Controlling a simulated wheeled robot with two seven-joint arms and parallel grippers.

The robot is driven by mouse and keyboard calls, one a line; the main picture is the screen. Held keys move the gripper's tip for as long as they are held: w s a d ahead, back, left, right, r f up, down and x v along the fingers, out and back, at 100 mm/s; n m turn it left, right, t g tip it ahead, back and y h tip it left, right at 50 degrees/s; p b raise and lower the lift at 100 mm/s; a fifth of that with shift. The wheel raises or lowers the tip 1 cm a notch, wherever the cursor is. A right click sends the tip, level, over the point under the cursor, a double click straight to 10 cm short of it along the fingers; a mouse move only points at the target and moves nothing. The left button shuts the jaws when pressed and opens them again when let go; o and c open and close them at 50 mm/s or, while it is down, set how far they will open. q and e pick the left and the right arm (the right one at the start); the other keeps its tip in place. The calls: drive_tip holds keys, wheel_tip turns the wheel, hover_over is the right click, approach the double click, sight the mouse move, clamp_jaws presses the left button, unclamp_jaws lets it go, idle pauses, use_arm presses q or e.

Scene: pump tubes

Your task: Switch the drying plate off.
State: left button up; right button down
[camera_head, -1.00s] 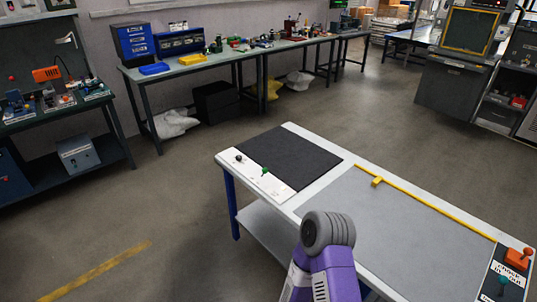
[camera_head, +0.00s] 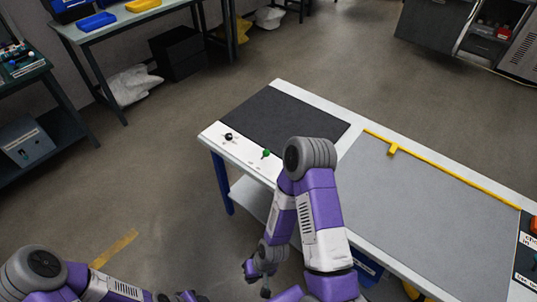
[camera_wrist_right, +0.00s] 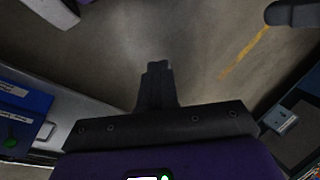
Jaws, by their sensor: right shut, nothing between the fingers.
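The drying plate is a flat black plate (camera_head: 285,121) set in the left end of the white table. Along its front edge a white strip (camera_head: 242,146) carries a black knob (camera_head: 228,136) and a small green-topped switch (camera_head: 266,153). My right arm bends over the table's front edge, its elbow close to the right of the green switch. My right gripper (camera_head: 256,278) hangs low in front of the table, apart from the switch. Its fingers (camera_wrist_right: 155,85) are shut and empty in the right wrist view. My left arm enters at the lower left; its gripper does not show clearly.
A grey mat (camera_head: 430,200) with a yellow rail (camera_head: 440,170) covers the table's middle. A dark labelled panel (camera_head: 525,260) sits at the right edge. A blue box (camera_wrist_right: 22,112) shows at left in the wrist view. Open floor lies left of the table.

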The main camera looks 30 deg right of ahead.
drive_tip(key=w+d+r+n+t, duration=0.25)
drive_tip(key=w+d+r, duration=0.25)
drive_tip(key=w, duration=0.3)
drive_tip(key=w+d+r+n+t, duration=0.2)
drive_tip(key=w+d+r+n, duration=0.25)
drive_tip(key=w, duration=0.35)
drive_tip(key=w+d+r+n+t+h, duration=0.1)
drive_tip(key=w+d+r+n, duration=0.1)
drive_tip(key=d+r+n, duration=0.2)
drive_tip(key=w+d+r+n+t+h+b, duration=0.1)
drive_tip(key=w+d+r+n, duration=0.2)
drive_tip(key=d+r, duration=0.7)
drive_tip(key=shift+r+n, duration=0.5)
drive_tip(key=shift+r, duration=0.15)
drive_tip(key=shift+f, duration=0.15)
